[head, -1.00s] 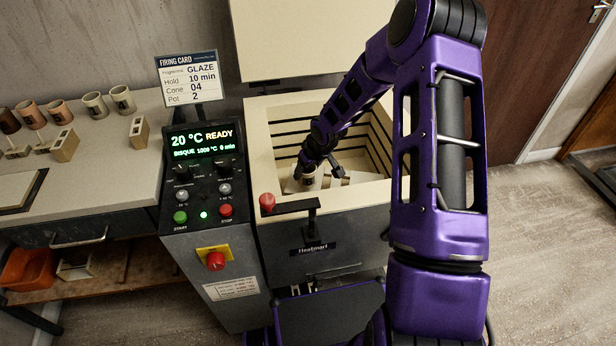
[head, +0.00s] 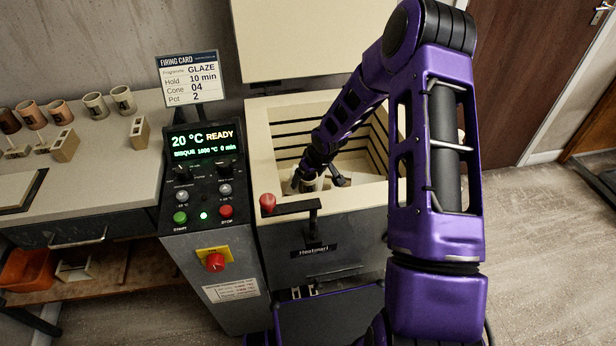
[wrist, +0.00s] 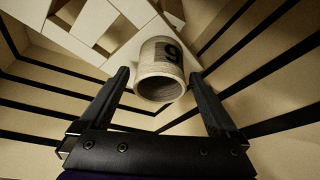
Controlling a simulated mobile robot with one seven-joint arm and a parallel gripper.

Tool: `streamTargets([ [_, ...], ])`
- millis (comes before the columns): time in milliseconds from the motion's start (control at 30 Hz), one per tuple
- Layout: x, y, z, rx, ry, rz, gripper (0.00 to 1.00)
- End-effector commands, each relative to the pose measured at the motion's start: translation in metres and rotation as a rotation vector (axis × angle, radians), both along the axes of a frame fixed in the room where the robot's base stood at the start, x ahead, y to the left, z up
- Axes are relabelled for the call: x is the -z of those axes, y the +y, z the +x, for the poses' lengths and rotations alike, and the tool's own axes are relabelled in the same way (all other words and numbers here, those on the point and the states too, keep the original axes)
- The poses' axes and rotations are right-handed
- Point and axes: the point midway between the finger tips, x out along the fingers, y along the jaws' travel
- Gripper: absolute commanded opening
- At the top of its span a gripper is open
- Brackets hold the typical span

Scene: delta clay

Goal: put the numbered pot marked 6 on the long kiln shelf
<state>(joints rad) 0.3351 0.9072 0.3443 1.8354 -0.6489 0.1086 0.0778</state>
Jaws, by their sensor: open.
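The numbered pot (wrist: 161,65) is cream with a dark panel; its digit looks like a 9 in the wrist view, but with the mouth towards the bottom of the picture it reads as 6 turned over. It stands inside the kiln on or against pale shelf pieces (wrist: 83,22); which is the long kiln shelf I cannot tell. My gripper (wrist: 158,78) is open, with one finger on either side of the pot's mouth and gaps showing. In the head view my gripper (head: 318,178) is down inside the kiln, largely hiding the pot.
The kiln (head: 262,140) is open, with dark-grooved walls close around my gripper. The control panel (head: 203,190) reads 20 °C READY. A firing card (head: 188,80) stands behind it. Several cups and pale blocks sit on the left bench (head: 100,170).

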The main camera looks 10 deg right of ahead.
Motion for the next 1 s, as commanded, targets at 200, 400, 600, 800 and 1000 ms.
streamTargets([
  [200,-0.025,-0.004,-0.006,0.003,-0.003,0.0,0.96],
  [400,-0.067,-0.011,-0.023,0.003,-0.002,0.0,0.96],
  [600,-0.099,-0.016,-0.036,0.002,-0.001,-0.001,0.96],
  [800,-0.113,-0.018,-0.042,0.0,-0.001,0.0,0.96],
  [1000,-0.114,-0.017,-0.043,-0.001,0.0,0.0,0.96],
])
